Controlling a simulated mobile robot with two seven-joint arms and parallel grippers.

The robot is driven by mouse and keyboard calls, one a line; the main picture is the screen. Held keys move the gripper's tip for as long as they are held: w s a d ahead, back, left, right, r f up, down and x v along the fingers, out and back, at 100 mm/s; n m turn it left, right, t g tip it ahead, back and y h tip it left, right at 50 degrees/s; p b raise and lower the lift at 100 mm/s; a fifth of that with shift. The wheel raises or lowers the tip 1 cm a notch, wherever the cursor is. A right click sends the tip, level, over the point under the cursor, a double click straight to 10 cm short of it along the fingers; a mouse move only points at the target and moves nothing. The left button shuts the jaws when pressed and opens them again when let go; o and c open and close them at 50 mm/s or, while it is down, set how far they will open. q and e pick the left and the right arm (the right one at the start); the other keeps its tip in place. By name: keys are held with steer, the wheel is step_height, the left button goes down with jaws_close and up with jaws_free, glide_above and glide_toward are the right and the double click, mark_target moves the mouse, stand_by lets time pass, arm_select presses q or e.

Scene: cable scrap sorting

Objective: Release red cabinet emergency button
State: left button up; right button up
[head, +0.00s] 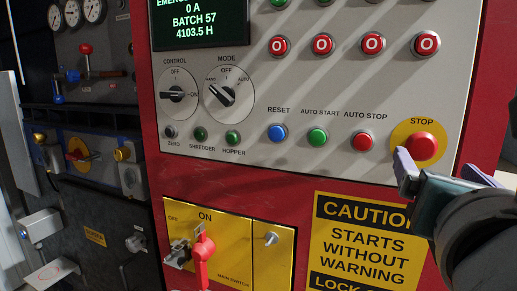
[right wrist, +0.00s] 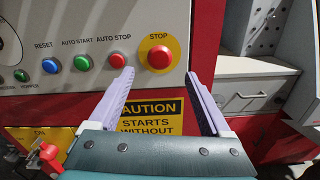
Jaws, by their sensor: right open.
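The red STOP emergency button (head: 421,147) sits on a round yellow plate at the right end of the grey panel on the red cabinet (head: 150,130). In the right wrist view the button (right wrist: 159,57) appears ahead, between the two finger lines. My right gripper (head: 440,172) is open and empty, with its pale purple fingers just below and in front of the button in the head view. The right wrist view shows the fingers (right wrist: 158,78) spread apart, one on each side. I cannot tell whether either finger touches the panel. My left gripper is not in view.
Blue RESET (head: 277,133), green AUTO START (head: 317,138) and red AUTO STOP (head: 362,140) buttons lie left of STOP. Below are a yellow caution sign (head: 362,245) and a main switch with a red handle (head: 203,250). A display (head: 200,22) partly reads "EMERGEN".

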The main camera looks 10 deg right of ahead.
mark_target(422, 149)
steer(key=x, duration=0.7)
steer(key=shift+w+d+p, duration=0.15)
steer(key=shift+w+p, duration=0.15)
jaws_close()
